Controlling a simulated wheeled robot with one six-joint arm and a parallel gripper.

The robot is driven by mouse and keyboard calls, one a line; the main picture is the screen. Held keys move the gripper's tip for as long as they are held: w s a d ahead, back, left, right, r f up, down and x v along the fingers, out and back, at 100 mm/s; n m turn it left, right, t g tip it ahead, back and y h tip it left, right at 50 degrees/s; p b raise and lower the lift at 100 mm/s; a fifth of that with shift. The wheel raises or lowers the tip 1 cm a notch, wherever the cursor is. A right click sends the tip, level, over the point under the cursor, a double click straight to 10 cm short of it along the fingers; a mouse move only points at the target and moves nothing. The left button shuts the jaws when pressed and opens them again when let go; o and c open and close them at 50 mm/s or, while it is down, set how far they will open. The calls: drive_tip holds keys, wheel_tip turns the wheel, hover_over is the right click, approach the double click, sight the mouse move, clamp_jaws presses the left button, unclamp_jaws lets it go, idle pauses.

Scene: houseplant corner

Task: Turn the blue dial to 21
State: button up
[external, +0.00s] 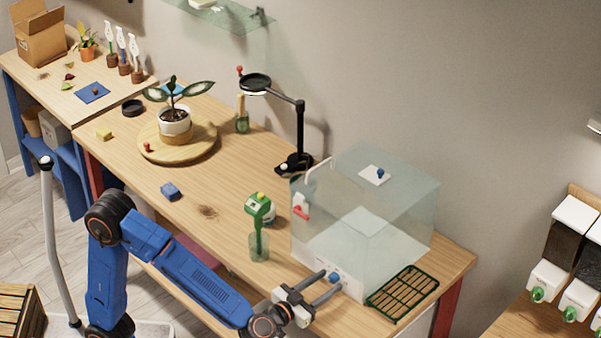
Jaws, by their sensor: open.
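The blue dial (334,276) sits on a white panel (352,288) low on the front of a clear tank (372,225). Its scale and number are too small to read. My gripper (331,283) is open at the lower middle of the picture. Its two grey fingers reach toward the panel, with their tips close to the dial. I cannot tell whether the fingers are around the dial or touching it. A second small blue knob (380,173) stands on a white plate on the tank's lid.
A dark green grid tray (402,292) lies right of the panel. A black lamp-like stand (300,135) is behind. A potted plant (174,120) stands on a round wooden board (205,150). The table's front middle is mostly clear.

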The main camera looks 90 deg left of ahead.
drive_tip(key=shift+w+a, duration=0.15)
drive_tip(key=shift+w, duration=0.1)
clamp_jaws()
drive_tip(key=c, duration=1.1)
unclamp_jaws()
drive_tip(key=shift+m, duration=0.8)
drive_tip(key=shift+o, duration=0.2)
drive_tip(key=o, duration=1.1)
drive_tip(key=shift+c, duration=0.2)
drive_tip(key=v, duration=1.7)
drive_tip(key=shift+s, duration=0.25)
